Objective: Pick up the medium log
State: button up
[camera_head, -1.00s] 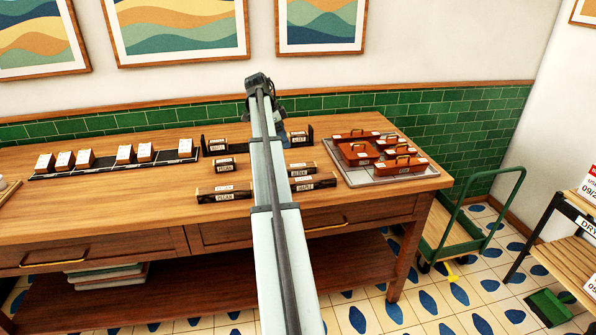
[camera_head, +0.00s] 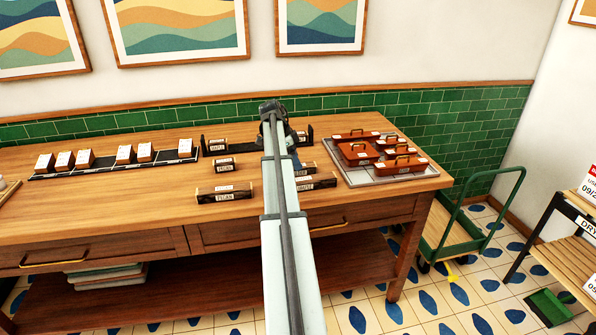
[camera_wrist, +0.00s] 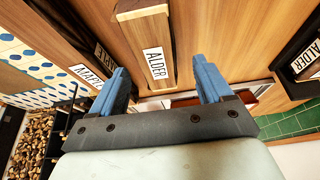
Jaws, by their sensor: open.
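A medium-length wooden log labelled ALDER (camera_head: 304,169) lies on the table right of my arm, its left end hidden behind the arm. In the wrist view the ALDER log (camera_wrist: 151,25) lies in front of my gripper (camera_wrist: 162,76). The blue fingers are apart, one on each side of the log's line, with nothing held. I cannot tell the height gap. Another medium-length log (camera_head: 224,164) lies left of my arm. My fingertips are hidden in the head view.
Longer logs lie nearer the front edge: PECAN (camera_head: 226,193) at left, another (camera_head: 316,181) at right, close to the ALDER log. Short logs sit in a dark rack (camera_head: 204,147) behind. A tray (camera_head: 428,172) of copper-coloured pans stands at right.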

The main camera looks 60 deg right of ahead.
jog(key=x, duration=0.4)
jog(key=shift+a, duration=0.15)
jog(key=shift+c, duration=0.3)
jog(key=c, duration=1.1)
